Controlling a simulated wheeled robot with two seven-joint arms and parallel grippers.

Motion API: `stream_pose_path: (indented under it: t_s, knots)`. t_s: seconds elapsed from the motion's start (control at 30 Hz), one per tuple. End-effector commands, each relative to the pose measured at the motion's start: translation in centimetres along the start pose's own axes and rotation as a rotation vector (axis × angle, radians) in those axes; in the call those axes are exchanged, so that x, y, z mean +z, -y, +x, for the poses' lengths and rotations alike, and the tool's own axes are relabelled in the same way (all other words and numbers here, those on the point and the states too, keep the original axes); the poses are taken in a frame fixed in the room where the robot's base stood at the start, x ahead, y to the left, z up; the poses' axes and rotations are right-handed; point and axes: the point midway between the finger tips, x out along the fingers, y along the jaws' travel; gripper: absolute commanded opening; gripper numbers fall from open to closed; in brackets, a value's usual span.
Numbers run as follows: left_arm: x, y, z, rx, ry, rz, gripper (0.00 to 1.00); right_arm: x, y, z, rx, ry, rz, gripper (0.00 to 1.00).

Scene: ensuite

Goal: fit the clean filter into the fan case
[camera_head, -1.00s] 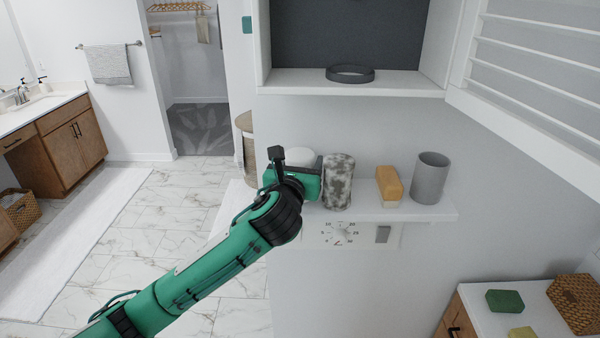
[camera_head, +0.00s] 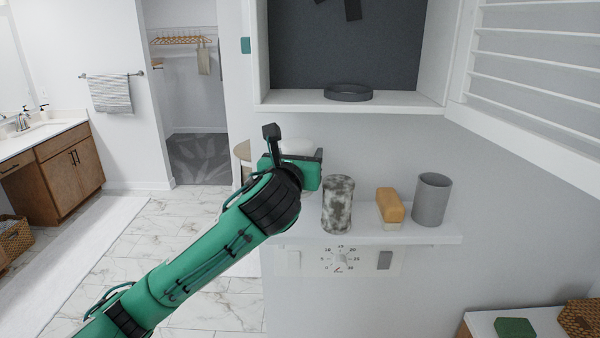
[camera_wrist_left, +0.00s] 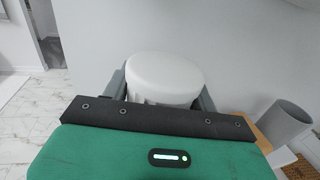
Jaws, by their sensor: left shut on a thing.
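The clean filter, a white round-topped cylinder (camera_wrist_left: 165,75), is between the two grey fingers of my left gripper (camera_wrist_left: 163,98), which is shut on it. In the head view the filter's white top (camera_head: 297,146) shows behind my green wrist, which hides its lower part. The fan case (camera_head: 262,60) is the open white wall box with a dark back, above and right of the gripper. A dark ring (camera_head: 348,92) sits on its floor. A mottled grey cylinder (camera_head: 338,205), apparently a dirty filter, stands on the shelf just right of my gripper. My right gripper is out of view.
The white wall shelf (camera_head: 435,229) also holds an orange block with a pale base (camera_head: 390,207) and a grey cup (camera_head: 432,200). A dial panel (camera_head: 341,260) is below. A louvred white cover (camera_head: 535,75) stands open at the right of the case.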

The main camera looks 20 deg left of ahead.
Motion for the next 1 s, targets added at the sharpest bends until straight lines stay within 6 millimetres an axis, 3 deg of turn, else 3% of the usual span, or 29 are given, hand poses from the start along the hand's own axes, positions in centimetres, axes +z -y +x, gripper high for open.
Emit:
stream_pose_path:
  t_s: [0.6,1.0]
  knots:
    - [-0.3,3.7,-16.9,-0.007,0.008,-0.001,0.35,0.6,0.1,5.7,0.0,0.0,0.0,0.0]
    - [-0.2,4.3,-18.6,-0.004,0.009,-0.002,0.35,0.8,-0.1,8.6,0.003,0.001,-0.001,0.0]
